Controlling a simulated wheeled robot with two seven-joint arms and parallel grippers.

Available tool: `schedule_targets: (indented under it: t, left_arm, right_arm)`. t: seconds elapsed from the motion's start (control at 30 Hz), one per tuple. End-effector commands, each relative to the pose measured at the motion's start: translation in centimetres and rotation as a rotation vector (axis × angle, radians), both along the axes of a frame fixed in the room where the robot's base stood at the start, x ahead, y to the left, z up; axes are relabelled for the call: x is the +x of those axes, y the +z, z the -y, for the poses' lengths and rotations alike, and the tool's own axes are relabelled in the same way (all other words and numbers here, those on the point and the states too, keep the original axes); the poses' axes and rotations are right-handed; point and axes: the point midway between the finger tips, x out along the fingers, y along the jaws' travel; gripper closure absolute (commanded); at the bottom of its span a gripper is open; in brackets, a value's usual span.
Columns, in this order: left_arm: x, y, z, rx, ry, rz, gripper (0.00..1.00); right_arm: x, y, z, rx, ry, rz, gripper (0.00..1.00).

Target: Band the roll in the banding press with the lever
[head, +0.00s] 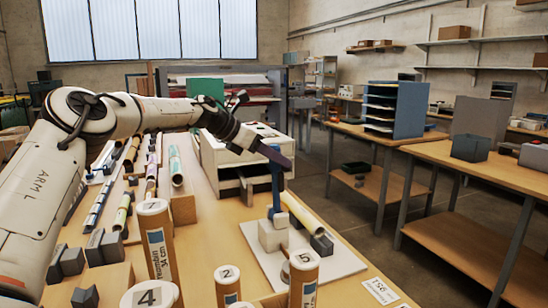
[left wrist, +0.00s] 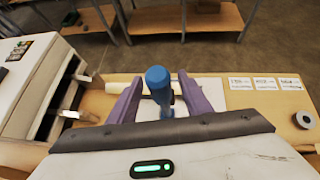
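The banding press (head: 272,235) is a pale block on a white base plate, with an upright blue lever (head: 275,182). A cream roll (head: 304,214) lies at the press, partly hidden by it; only part of it shows behind the lever in the left wrist view (left wrist: 92,86). My left gripper (head: 280,156) is at the top of the lever. In the left wrist view its two purple fingers (left wrist: 160,98) stand apart on either side of the lever's blue round end (left wrist: 157,76), with gaps visible. My right gripper is in neither view.
A white laminator-like box (head: 226,150) stands behind the press. Labelled tubes (head: 157,245) stand upright at the front, and several rolls (head: 175,165) lie at left. White cards (head: 380,291) lie at the table's right edge. An aisle separates other benches (head: 470,175).

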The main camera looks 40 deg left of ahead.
Motion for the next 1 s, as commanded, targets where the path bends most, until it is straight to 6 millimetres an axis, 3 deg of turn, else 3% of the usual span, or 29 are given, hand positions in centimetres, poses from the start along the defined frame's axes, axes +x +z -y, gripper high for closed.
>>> schedule_targets:
  t: [0.27, 0.8, 1.0]
  left_arm:
    - [-0.5, 0.4, -0.2, -0.002, 0.001, 0.002, 0.55]
    - [-6.8, 5.2, -2.3, -0.002, 0.001, 0.004, 0.55]
    - [-7.9, 5.9, -2.6, -0.001, 0.001, 0.001, 0.55]
  right_arm:
    - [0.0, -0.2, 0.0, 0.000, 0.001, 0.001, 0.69]
    - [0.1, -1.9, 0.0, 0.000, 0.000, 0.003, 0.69]
    - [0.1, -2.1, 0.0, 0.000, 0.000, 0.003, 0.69]
